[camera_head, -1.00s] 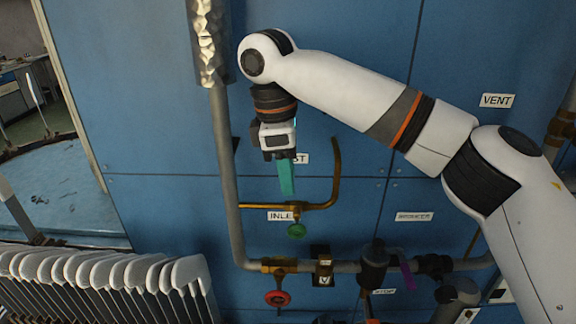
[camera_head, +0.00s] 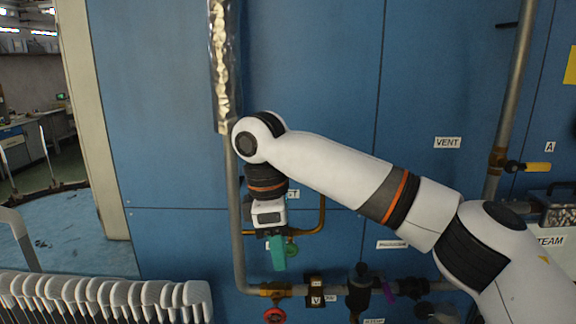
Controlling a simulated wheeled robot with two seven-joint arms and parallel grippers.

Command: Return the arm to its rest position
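My white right arm comes in from the right and bends down at its wrist. My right gripper (camera_head: 278,262), with teal fingers, hangs pointing down before the blue panel. My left arm and gripper are not in view.
Pipes run over the blue panel (camera_head: 330,60), with a red valve wheel (camera_head: 274,315) below the gripper. A row of white rounded boards (camera_head: 110,292) stands at lower left. A yellow-handled valve (camera_head: 537,167) is at right. Open floor (camera_head: 75,235) shows at left.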

